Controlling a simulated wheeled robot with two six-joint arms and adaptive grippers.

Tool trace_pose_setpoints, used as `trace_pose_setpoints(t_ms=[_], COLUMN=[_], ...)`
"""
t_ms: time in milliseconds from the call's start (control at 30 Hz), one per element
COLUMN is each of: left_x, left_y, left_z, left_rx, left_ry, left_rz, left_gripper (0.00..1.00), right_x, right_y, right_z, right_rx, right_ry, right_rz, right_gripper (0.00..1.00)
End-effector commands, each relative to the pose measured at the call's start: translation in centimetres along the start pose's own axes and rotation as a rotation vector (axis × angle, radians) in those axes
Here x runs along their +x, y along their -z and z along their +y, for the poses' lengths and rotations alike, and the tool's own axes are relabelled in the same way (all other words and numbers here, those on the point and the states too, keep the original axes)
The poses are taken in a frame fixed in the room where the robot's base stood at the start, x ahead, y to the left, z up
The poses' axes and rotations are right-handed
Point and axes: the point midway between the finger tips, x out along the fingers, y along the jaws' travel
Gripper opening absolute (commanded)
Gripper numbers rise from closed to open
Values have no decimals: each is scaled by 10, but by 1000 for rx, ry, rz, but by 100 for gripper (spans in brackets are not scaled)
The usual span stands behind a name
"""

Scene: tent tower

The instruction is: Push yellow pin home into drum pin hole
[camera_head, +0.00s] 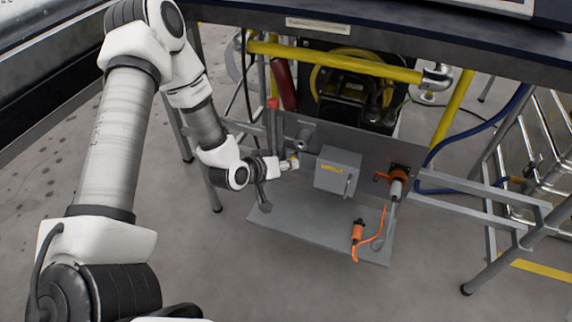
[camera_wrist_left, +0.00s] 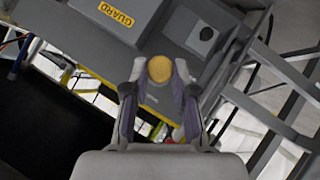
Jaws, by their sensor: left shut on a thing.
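The yellow pin (camera_wrist_left: 160,69) sits between the two fingers of my left gripper (camera_wrist_left: 158,85), its round yellow end facing the left wrist camera. The gripper is shut on it. In the head view my left gripper (camera_head: 287,164) is close in front of the upright grey panel, left of the grey box, with a bit of yellow at its tip. Whether the pin is in a hole is hidden. My right gripper is not in view.
A grey box with a yellow label (camera_head: 338,172) stands on the panel, right of my left gripper. A dark lever with a red end (camera_head: 272,125) is beside the gripper. An orange plug and cable (camera_head: 358,231) lie on the grey base plate. A yellow rail (camera_head: 335,60) runs above.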

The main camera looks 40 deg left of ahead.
Motion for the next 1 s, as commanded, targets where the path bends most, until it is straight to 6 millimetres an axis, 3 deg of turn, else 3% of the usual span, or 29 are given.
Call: trace_pose_setpoints(t_ms=[1000], left_x=[18], left_y=[14], left_z=[0], left_rx=[0], left_ry=[0], left_rz=[0], left_gripper=[0], right_x=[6], right_y=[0], right_z=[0], right_rx=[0], right_ry=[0], right_rz=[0], right_gripper=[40])
